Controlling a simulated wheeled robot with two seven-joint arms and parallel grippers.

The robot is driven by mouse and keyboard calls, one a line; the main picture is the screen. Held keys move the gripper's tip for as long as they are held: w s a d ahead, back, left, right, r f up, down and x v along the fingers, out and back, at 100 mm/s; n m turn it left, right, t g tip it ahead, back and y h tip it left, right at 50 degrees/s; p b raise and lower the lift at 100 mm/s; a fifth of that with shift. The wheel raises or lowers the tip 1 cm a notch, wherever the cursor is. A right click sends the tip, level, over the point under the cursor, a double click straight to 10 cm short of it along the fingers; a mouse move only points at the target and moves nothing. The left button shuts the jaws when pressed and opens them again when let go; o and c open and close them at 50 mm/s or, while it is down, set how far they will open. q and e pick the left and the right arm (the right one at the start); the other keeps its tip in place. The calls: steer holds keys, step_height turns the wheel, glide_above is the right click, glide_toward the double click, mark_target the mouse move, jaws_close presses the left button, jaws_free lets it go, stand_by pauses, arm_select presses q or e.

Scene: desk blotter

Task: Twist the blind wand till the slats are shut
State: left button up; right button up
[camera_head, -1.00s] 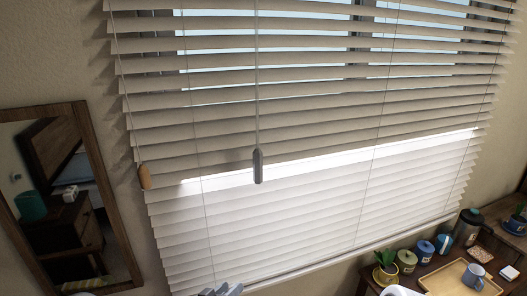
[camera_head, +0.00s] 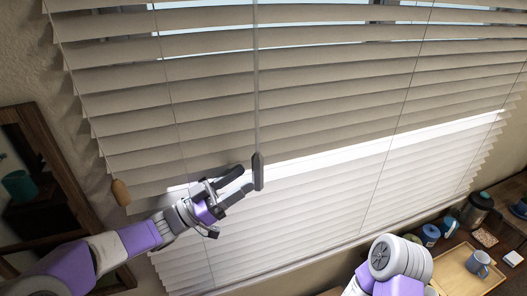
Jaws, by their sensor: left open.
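The blind (camera_head: 330,130) fills most of the head view. Its upper slats are tilted with gaps near the top where the bright window shows through; the lower slats look white and lit. The blind wand (camera_head: 256,85) hangs down in front of it as a thin clear rod with a grey handle (camera_head: 258,172) at its lower end. My left gripper (camera_head: 247,178) is open, its fingers pointing right and up at the wand handle. The fingertips are close beside the handle; I cannot tell whether they touch it. My right arm shows at the bottom, but its gripper is not in view.
A wooden cord pull (camera_head: 121,192) hangs at the blind's left edge beside a framed mirror (camera_head: 60,165). At lower right, a wooden tray (camera_head: 462,268) with a blue mug (camera_head: 478,263), a dark carafe (camera_head: 478,209) and small jars stand on a table.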

mark_target(261, 189)
arm_select(q)
steer(key=x, duration=0.2)
steer(key=p+x, duration=0.1)
steer(key=x, duration=0.3)
steer(key=shift+s+r+p, duration=0.15)
steer(key=shift+s+p, duration=0.2)
steer(key=shift+w+d+r, duration=0.15)
steer(key=shift+w+d, duration=0.1)
steer(key=shift+d, duration=0.25)
steer(key=c, duration=0.9)
jaws_close()
